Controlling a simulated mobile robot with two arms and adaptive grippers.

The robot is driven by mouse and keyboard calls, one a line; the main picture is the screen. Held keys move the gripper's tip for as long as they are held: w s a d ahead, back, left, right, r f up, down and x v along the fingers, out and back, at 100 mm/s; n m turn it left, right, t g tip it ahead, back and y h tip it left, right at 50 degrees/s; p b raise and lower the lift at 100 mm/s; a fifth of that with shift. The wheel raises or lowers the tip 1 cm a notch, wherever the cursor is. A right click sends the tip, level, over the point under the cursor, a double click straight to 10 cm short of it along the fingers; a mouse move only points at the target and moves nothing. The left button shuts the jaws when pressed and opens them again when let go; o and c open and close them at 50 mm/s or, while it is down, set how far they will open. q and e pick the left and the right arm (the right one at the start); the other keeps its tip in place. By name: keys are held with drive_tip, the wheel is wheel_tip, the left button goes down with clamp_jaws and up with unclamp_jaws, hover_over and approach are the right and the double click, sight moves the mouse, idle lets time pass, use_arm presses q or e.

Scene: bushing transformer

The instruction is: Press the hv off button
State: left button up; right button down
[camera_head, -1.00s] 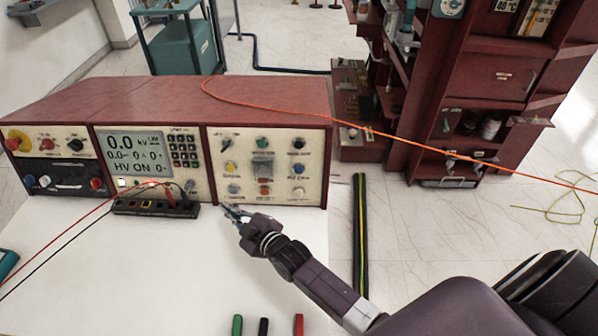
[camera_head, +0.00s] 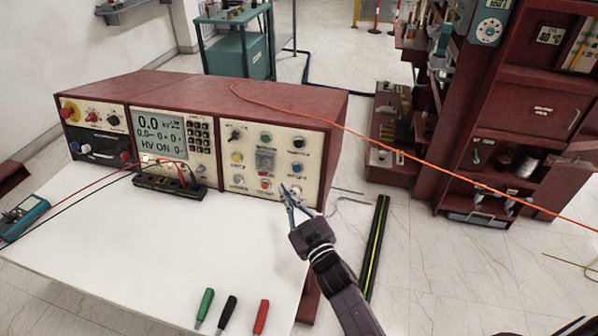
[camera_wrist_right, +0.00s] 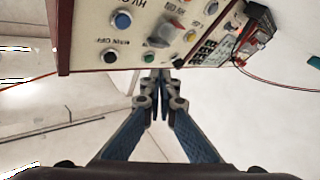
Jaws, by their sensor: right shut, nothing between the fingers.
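The tester's right panel (camera_head: 250,190) carries several coloured buttons and knobs. They include a blue button (camera_head: 298,168), a red button (camera_head: 264,184) and a green one (camera_head: 265,138); labels here are too small to read. The tester's screen (camera_head: 160,135) reads "HV ON". My right gripper (camera_head: 289,190) is shut and empty, its tips in front of the panel's lower right part; contact cannot be told. In the right wrist view the shut fingertips (camera_wrist_right: 161,76) lie near the panel edge, and the blue button (camera_wrist_right: 121,20) shows beside a partly readable "HV" label. My left gripper is out of view.
A black terminal block (camera_head: 170,188) with red and black leads stands before the tester. Several coloured probes (camera_head: 229,310) lie on the white table (camera_head: 130,265). An orange cable (camera_head: 400,155) crosses from the tester top past a red cabinet (camera_head: 520,110).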

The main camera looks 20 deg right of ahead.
sight(296, 176)
use_arm(q)
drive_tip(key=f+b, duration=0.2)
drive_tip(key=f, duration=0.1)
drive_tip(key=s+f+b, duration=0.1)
drive_tip(key=b, duration=0.1)
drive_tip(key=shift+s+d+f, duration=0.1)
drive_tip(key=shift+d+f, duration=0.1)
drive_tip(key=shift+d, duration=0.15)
use_arm(e)
drive_tip(key=w+d+f, duration=0.2)
drive_tip(key=w+d, duration=0.3)
drive_tip(key=w, duration=0.2)
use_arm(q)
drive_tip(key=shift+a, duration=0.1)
use_arm(e)
drive_tip(key=shift+a, duration=0.1)
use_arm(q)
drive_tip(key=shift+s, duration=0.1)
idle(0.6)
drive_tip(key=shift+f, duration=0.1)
use_arm(e)
drive_tip(key=shift+w, duration=0.1)
use_arm(q)
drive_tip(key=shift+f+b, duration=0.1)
drive_tip(key=shift+b, duration=0.2)
use_arm(e)
drive_tip(key=shift+w+d+f, duration=0.1)
drive_tip(key=shift+w+d, duration=0.15)
drive_tip(key=shift+w, duration=0.05)
